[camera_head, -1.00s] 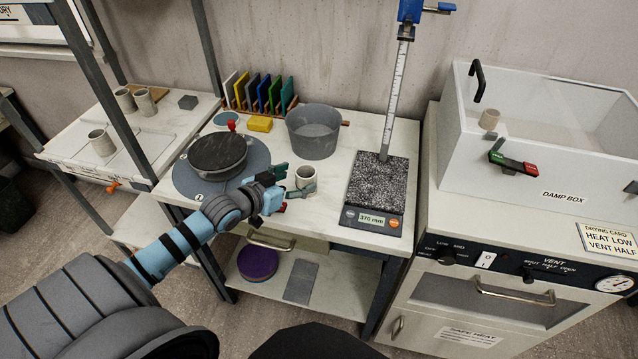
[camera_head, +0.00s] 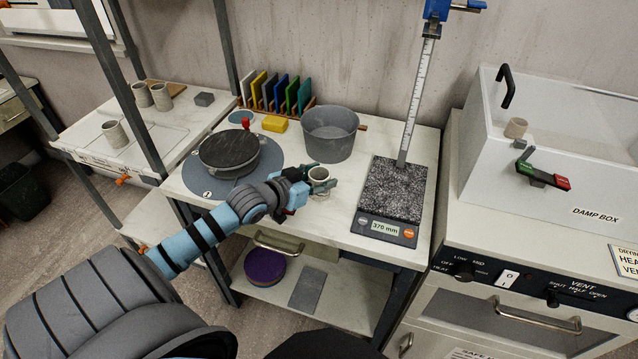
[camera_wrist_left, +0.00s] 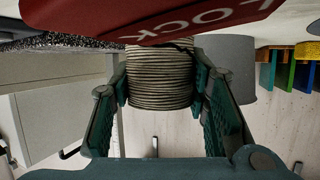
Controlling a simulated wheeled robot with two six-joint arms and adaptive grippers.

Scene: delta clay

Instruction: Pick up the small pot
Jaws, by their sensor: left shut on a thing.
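The small pot (camera_head: 319,173) is a pale, open-topped clay cup near the front of the white worktable, between the round turntable and the scale. My left gripper (camera_head: 312,181) is at the pot, its fingers on either side of it. In the left wrist view the ridged wall of the pot (camera_wrist_left: 160,78) sits between both green fingers, and the gripper (camera_wrist_left: 160,90) is shut on it. The pot's top and bottom are partly hidden there. I cannot tell whether its base touches the table. My right gripper does not show.
A grey bucket (camera_head: 331,138) stands behind the pot. The turntable with a dark disc (camera_head: 229,152) is to the left. A scale with a speckled plate (camera_head: 392,190) and upright ruler (camera_head: 417,100) is to the right. Several similar pots stand on the left shelf.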

